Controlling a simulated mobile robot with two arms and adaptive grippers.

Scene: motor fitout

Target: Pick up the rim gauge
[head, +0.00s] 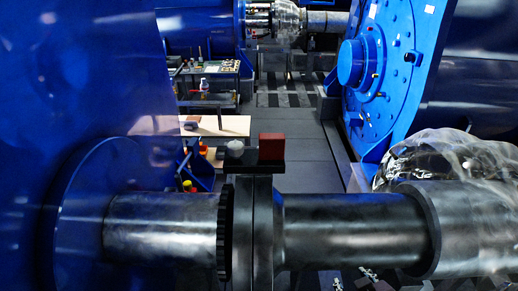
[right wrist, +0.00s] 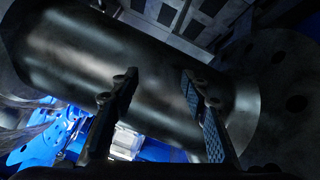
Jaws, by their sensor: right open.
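I cannot pick out the rim gauge for certain in either view. In the head view, a dark red block (head: 271,147) and a small round grey piece (head: 235,148) sit on top of the dark shaft coupling (head: 263,225). I cannot tell whether either belongs to the gauge. In the right wrist view, my right gripper (right wrist: 160,88) is open, with its two fingers apart. Nothing shows held between them. The dark shaft (right wrist: 110,65) lies beyond the fingers. In the head view the right gripper is not clear. My left gripper is not in view.
A large blue machine housing (head: 85,90) fills the left, and another blue housing (head: 385,85) stands at the right. A pale table (head: 235,125) with small items stands behind the coupling. Clear wrap (head: 455,155) covers a part at the right. The grey floor aisle (head: 305,165) is open.

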